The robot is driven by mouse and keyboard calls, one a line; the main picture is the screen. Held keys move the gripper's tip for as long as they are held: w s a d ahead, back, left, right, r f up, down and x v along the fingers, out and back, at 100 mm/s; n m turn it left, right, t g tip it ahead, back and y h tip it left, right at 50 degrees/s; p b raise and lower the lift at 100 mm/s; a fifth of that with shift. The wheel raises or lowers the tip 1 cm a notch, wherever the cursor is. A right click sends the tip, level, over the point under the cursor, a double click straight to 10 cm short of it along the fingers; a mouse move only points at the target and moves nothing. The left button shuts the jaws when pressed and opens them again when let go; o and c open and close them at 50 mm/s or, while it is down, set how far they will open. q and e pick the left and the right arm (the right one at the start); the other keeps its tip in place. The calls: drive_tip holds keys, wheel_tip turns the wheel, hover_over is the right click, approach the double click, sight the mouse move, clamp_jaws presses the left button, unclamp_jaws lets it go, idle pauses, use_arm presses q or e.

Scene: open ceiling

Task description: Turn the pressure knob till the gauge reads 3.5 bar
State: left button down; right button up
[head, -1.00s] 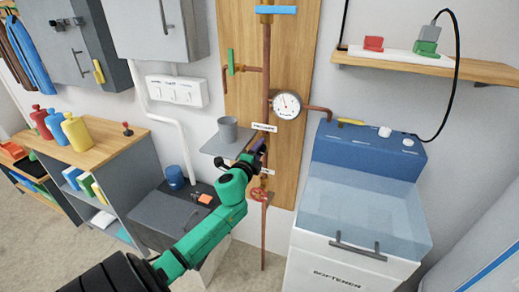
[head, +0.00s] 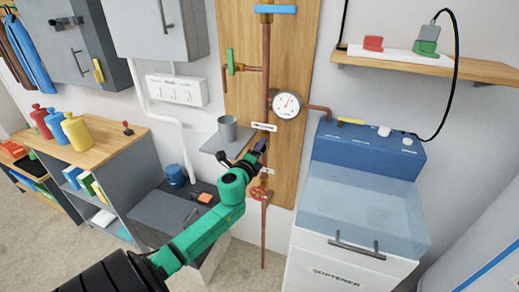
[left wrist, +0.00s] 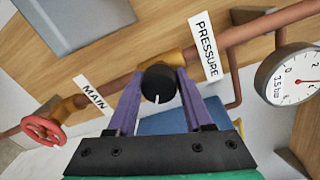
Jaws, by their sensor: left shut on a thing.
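The black pressure knob (left wrist: 158,83) with a white mark sits on the copper pipe beside the PRESSURE label (left wrist: 206,46). My left gripper (left wrist: 160,92) is shut on it, one purple finger on each side. In the head view my left gripper (head: 258,148) is at the pipe below the gauge and hides most of the knob. The round white gauge (head: 287,105) has a needle tilted up and to the right. In the left wrist view the gauge (left wrist: 289,78) is cut by the right edge; its red needle points right, but I cannot read an exact value.
A grey shelf (head: 215,144) with a cup (head: 228,128) stands close left of the pipe. The blue-topped softener (head: 365,150) is at the right.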

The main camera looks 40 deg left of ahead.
use_arm(q)
drive_tip(key=shift+c, duration=1.7)
unclamp_jaws()
drive_tip(key=shift+f, duration=0.1)
drive_tip(key=b+v, duration=0.1)
drive_tip(key=v, duration=1.3)
drive_tip(key=shift+s, duration=0.3)
drive_tip(key=shift+d, duration=0.1)
